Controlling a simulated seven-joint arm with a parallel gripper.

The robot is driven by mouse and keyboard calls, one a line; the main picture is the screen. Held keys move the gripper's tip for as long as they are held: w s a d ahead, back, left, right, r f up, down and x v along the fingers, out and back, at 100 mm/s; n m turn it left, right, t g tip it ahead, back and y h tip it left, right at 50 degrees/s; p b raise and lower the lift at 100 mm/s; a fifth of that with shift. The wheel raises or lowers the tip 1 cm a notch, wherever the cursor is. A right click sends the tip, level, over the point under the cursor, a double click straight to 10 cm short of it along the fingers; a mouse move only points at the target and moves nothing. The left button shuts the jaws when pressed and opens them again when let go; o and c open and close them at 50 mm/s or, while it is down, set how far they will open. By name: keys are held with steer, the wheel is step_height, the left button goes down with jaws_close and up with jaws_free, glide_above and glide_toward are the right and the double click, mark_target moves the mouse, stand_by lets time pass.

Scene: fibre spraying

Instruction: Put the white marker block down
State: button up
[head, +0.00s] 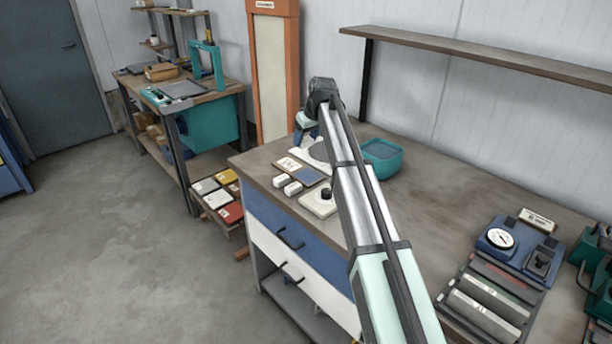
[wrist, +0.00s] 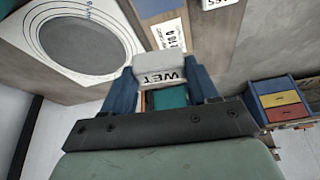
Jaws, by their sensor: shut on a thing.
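The white marker block (wrist: 160,68) is between the two blue fingers of my gripper (wrist: 164,88) in the wrist view. Its face carries the word WET, upside down in the picture. My gripper (head: 306,130) is shut on the block. In the head view it is over the far left corner of the workbench (head: 450,190), and the arm partly hides what lies behind. A white plate with a grey disc (head: 318,152) lies close by. It shows large with ring lines in the wrist view (wrist: 85,45). I cannot tell the block's height above the bench.
Two small white blocks (head: 287,185) lie near the bench's left edge, beside a lettered card (head: 289,165). A white plate with a black knob (head: 318,202) and a teal bowl (head: 382,158) flank my arm. A gauge box (head: 510,242) stands right. The bench middle is clear.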

steer(key=s+d, duration=0.1)
steer(key=s, duration=0.1)
steer(key=n, duration=0.1)
glide_toward(306, 175)
steer(key=shift+g, duration=0.3)
steer(key=shift+w+x, duration=0.2)
steer(key=shift+x, duration=1.15)
steer(key=shift+w+x, duration=0.15)
steer(key=shift+x, duration=1.2)
steer(key=o, duration=1)
steer(key=shift+o, duration=0.2)
steer(key=v, duration=1.2)
steer(key=shift+d+r, duration=0.1)
